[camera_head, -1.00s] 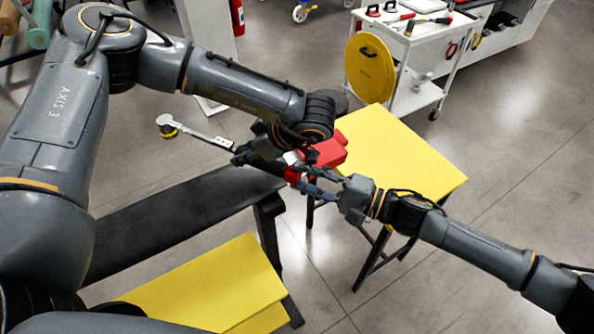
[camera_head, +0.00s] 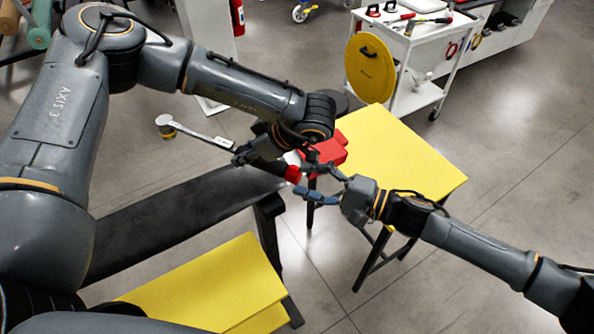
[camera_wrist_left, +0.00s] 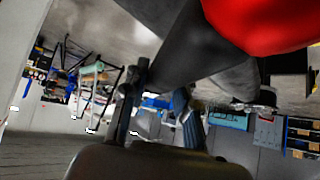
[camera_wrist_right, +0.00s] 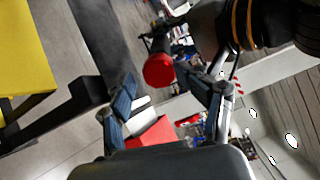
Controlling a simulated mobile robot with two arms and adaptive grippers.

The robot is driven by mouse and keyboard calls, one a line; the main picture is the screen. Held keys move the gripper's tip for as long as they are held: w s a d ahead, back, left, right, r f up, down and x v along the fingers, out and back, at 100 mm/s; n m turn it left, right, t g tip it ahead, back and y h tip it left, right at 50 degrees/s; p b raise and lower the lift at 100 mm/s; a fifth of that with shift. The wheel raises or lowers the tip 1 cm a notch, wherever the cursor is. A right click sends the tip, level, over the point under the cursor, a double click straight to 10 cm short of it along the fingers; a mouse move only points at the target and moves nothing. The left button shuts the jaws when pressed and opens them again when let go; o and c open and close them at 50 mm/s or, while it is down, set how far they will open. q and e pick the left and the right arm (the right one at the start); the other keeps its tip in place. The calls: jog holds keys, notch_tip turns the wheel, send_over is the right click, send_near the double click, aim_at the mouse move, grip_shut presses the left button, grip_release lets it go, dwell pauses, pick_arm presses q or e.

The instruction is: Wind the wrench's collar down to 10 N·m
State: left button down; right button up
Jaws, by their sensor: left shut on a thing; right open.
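The wrench has a round metal head (camera_head: 165,122), a silver shaft and a dark handle ending in a red collar (camera_head: 293,174). My left gripper (camera_head: 252,154) is shut on the wrench and holds it in the air, with its head to the left. The collar also shows large at the top of the left wrist view (camera_wrist_left: 265,18). My right gripper (camera_head: 307,182) is open at the collar end. In the right wrist view the red collar (camera_wrist_right: 159,71) appears between the spread fingers, not visibly touching them. The scale is too small to read.
A red object (camera_head: 328,151) is behind the grippers, by a yellow-topped stand (camera_head: 405,155). Another yellow top (camera_head: 215,290) and a black bench (camera_head: 180,220) are in front. A white cart (camera_head: 425,70) with tools and a yellow disc (camera_head: 370,68) stand at the back.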

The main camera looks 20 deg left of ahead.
jog(key=shift+s+d, duration=0.15)
jog(key=shift+d, duration=2.15)
jog(key=shift+c, duration=0.2)
jog(key=shift+c, duration=1)
jog(key=shift+w+a+r+n, duration=0.1)
jog(key=shift+a+n, duration=0.75)
jog(key=shift+n, duration=0.55)
jog(key=shift+w+a+f+n, duration=0.15)
jog(key=shift+a+n, duration=0.7)
jog(key=shift+n, duration=0.55)
jog(key=shift+w+a+r+n, duration=0.15)
jog(key=shift+a+n, duration=0.7)
jog(key=shift+n, duration=0.55)
jog(key=shift+s, duration=0.1)
